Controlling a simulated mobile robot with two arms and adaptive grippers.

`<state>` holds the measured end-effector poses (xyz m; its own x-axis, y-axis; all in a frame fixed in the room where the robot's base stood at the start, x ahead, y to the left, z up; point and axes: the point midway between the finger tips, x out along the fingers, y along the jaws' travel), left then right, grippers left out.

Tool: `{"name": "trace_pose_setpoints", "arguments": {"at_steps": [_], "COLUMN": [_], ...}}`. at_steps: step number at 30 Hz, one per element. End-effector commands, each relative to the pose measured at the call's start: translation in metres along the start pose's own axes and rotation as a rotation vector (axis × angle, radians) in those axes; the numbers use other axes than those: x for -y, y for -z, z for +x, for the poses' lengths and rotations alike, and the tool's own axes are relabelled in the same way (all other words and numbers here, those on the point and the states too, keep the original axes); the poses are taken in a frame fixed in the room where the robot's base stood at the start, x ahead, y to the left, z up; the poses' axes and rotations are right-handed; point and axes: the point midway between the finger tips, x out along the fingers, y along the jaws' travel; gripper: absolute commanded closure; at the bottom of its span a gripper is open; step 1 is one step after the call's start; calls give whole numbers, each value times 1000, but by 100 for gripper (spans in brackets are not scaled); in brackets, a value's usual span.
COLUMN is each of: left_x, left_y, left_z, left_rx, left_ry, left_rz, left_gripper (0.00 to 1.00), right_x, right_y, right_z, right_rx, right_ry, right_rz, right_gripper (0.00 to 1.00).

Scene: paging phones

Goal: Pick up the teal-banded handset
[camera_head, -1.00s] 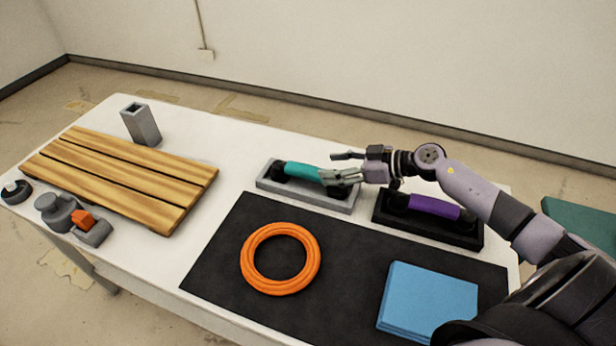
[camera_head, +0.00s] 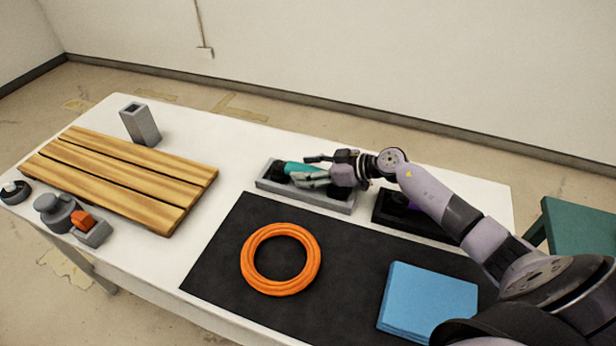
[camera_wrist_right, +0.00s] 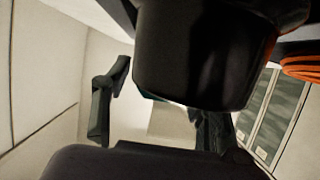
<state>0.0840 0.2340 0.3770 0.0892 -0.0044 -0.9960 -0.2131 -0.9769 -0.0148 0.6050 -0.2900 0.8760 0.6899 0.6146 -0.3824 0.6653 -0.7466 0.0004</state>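The teal-banded handset (camera_head: 292,168) lies in a grey cradle (camera_head: 335,206) at the back of the table. Its teal grip shows in the head view, and its right part is hidden behind my gripper. My right gripper (camera_head: 303,169) is at the handset, with one finger beyond the teal grip and one on the near side. The fingers are apart; contact cannot be told. In the right wrist view, a large black shape (camera_wrist_right: 205,55) blocks much of the space between my spread right fingers (camera_wrist_right: 160,105). My left gripper does not show.
A purple-banded handset (camera_head: 398,200) in a black cradle (camera_head: 410,225) is partly hidden under my right arm. An orange ring (camera_head: 247,270) and blue folded cloth (camera_head: 430,300) lie on a dark mat (camera_head: 225,262). Left are a slatted wooden board (camera_head: 120,175) and grey holder (camera_head: 141,125).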

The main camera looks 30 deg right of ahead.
Motion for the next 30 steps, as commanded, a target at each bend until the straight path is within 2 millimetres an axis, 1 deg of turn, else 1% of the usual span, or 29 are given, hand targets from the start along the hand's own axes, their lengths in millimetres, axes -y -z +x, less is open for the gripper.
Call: {"name": "trace_pose_setpoints", "arguments": {"at_steps": [1, 2, 22, 23, 30], "left_x": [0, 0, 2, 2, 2], "left_y": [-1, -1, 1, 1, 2], "left_z": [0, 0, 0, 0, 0], "left_rx": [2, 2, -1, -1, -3], "left_ry": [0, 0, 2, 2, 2], "left_rz": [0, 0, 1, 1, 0], "left_gripper": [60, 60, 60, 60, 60], "right_x": [0, 0, 0, 0, -1], "right_y": [0, 0, 0, 0, 1], "right_z": [0, 0, 0, 0, -1], "right_rx": [0, 0, 0, 0, -2], "right_ry": [0, 0, -1, -1, -1], "right_rz": [0, 0, 0, 0, -1], "right_gripper": [52, 54, 99, 100, 100]}}
